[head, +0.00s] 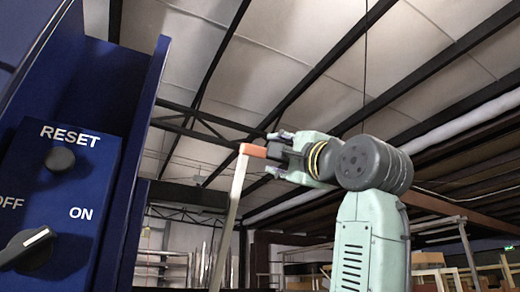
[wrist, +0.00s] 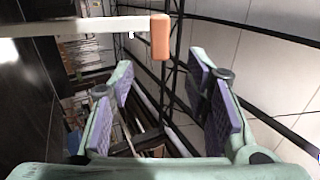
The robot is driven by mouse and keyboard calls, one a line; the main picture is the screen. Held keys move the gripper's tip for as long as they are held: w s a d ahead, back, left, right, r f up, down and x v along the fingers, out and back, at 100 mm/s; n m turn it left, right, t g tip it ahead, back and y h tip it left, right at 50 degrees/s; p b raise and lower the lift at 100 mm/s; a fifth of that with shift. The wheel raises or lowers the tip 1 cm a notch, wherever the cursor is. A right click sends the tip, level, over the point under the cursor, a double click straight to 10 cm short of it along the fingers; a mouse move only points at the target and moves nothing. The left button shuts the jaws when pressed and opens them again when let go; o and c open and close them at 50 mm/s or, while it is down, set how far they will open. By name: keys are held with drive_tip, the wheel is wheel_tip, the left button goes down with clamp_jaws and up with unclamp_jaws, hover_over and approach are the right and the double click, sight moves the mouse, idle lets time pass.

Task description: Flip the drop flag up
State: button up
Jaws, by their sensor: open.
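The drop flag appears to be the long pale bar (head: 228,220) with an orange tip (head: 253,150). In the head view it rises from the bottom edge, nearly upright and leaning slightly right; its lower end is out of view. In the wrist view the bar (wrist: 80,27) enters from the left, and its orange tip (wrist: 160,37) lies above the gap between my fingers. My gripper (head: 273,153) is open, its fingers pointing left towards the orange tip. In the wrist view my open gripper (wrist: 161,68) has nothing between its pads. Whether a finger touches the flag cannot be told.
A blue cabinet (head: 145,150) fills the left of the head view. Its panel carries a black RESET button (head: 60,159) and an OFF/ON knob (head: 28,248). Racks and shelves (head: 440,230) stand in the background at right. The air around my gripper looks clear.

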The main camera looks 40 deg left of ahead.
sight(258, 152)
drive_tip(key=p+x, duration=0.4)
drive_tip(key=x, duration=0.4)
drive_tip(key=shift+w+a+r, duration=0.1)
drive_tip(key=shift+a+r, duration=0.15)
drive_tip(key=shift+w+a, duration=0.15)
drive_tip(key=shift+a, duration=0.15)
clamp_jaws()
